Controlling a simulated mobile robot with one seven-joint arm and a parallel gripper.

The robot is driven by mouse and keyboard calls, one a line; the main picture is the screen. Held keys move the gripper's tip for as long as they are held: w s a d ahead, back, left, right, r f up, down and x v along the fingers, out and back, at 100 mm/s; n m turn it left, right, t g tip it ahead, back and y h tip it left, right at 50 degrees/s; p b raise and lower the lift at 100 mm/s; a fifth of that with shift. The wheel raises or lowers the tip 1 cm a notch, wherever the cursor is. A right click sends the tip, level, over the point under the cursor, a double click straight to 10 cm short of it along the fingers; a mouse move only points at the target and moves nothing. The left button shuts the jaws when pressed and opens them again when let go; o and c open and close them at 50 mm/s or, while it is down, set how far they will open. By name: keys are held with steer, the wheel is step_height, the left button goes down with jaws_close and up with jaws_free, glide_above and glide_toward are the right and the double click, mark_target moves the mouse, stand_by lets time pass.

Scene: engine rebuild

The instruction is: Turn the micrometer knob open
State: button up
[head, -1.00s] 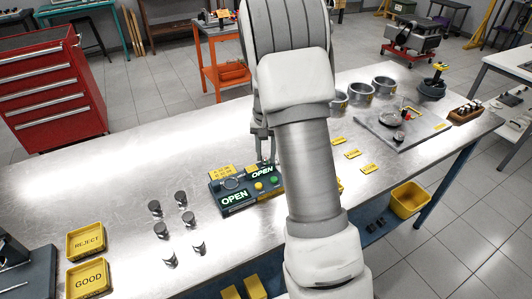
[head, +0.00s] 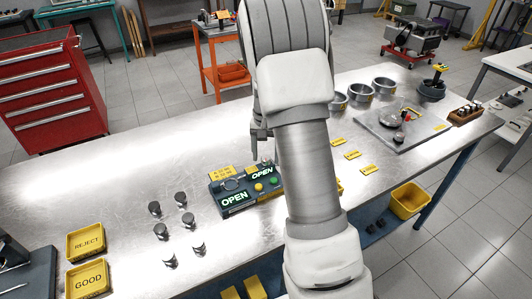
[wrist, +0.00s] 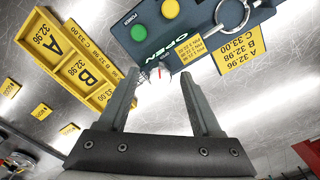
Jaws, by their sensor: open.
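The dark green micrometer station (head: 228,206) sits on the metal bench, left of my arm, with two lit OPEN signs. I cannot make out the micrometer knob for certain; a small pale and red detail shows between my fingertips. My gripper (wrist: 159,73) is open and empty, its fingertips at the station's near edge in the wrist view. In the head view my arm hides part of the gripper and the station.
A yellow tray (wrist: 48,47) marked A and B lies beside the station. Several small metal parts (head: 181,199) stand to its left. REJECT (head: 86,242) and GOOD (head: 87,277) trays are at the left. Metal rings (head: 384,88) stand at the far right.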

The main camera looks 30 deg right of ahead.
step_height(320, 180, up, 18)
steer(key=shift+f+p, duration=0.25)
steer(key=shift+p, duration=0.2)
stand_by(0.4)
